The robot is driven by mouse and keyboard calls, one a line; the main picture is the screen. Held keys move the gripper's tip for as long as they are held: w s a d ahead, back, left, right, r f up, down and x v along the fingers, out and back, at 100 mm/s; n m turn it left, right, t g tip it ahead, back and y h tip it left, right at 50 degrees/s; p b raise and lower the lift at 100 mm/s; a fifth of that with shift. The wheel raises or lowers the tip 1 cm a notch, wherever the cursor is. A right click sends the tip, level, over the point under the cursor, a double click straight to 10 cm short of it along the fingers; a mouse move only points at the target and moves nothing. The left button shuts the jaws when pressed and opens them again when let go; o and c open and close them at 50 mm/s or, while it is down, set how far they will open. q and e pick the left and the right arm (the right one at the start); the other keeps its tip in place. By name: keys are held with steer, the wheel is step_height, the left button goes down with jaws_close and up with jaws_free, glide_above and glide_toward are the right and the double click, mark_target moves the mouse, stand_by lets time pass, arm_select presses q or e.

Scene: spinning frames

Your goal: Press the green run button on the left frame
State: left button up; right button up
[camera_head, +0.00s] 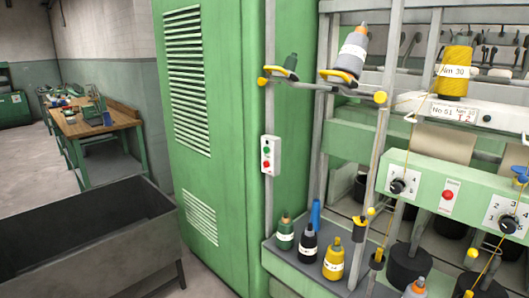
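A small white button box (271,155) is mounted upright on a grey post at the left end of the spinning frame, beside the tall green cabinet. A green button (266,150) sits on the box's face, with a red button (266,164) below it. The face of the box is unobstructed. Neither my left nor my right gripper shows in the head view, so their places relative to the button are hidden.
Thread cones (333,258) stand on the frame's lower shelf (284,260), and others sit above. A green panel (425,180) with knobs and a red button is at right. A dark open bin (80,240) stands at left; a wooden workbench (95,125) is farther back.

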arm_select(q)
jaws_close()
steer(key=shift+w+a, duration=0.1)
stand_by(1.0)
